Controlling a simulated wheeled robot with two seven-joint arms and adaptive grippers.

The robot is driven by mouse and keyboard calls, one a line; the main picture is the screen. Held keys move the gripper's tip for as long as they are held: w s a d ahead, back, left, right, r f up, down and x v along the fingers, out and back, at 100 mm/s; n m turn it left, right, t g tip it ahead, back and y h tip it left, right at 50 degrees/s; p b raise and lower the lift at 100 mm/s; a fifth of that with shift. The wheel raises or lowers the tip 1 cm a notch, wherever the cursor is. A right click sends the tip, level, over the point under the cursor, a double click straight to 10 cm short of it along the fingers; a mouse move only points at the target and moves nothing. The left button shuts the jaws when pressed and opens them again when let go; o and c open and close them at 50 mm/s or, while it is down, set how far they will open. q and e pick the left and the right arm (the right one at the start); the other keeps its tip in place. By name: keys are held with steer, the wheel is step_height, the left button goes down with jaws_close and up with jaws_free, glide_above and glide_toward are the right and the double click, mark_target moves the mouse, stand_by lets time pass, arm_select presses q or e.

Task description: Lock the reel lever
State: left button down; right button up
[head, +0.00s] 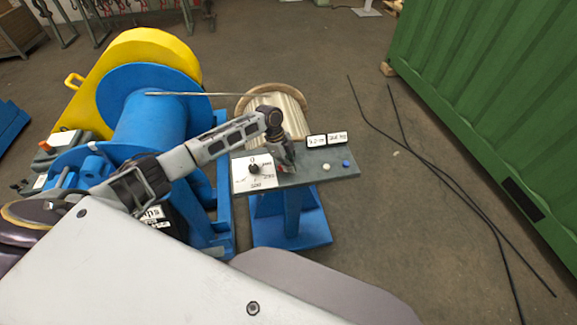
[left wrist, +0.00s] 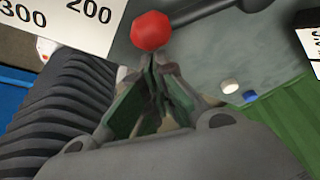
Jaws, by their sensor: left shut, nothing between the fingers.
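The lever shows in the left wrist view as a red ball knob (left wrist: 151,31) on a dark rod (left wrist: 205,14) that runs to the upper right over a grey panel. In the head view my gripper hides most of the lever. My left gripper (head: 287,160) is over the middle of the control panel (head: 312,172). In the left wrist view its fingertips (left wrist: 150,62) are shut and empty, just below the knob in the picture. I cannot tell whether they touch it. My right gripper is not in view.
A blue reel (head: 150,125) stands left. Black cables (head: 440,185) lie near a green container (head: 500,80).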

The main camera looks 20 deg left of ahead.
arm_select(q)
steer(key=shift+s+d+r+p, duration=0.15)
steer(key=shift+d+p, duration=0.2)
steer(key=shift+d, duration=0.25)
steer(key=shift+s+d+r+p, duration=0.2)
steer(key=shift+d+p, duration=0.2)
steer(key=shift+d, duration=0.2)
steer(key=shift+s+d+r+p, duration=0.15)
steer(key=shift+d+p, duration=0.2)
steer(key=shift+d, duration=0.25)
steer(key=b+v, duration=0.2)
steer(key=v, duration=0.7)
steer(key=shift+w+a+r, duration=0.15)
steer(key=shift+w+r, duration=0.05)
steer(key=shift+r, duration=0.15)
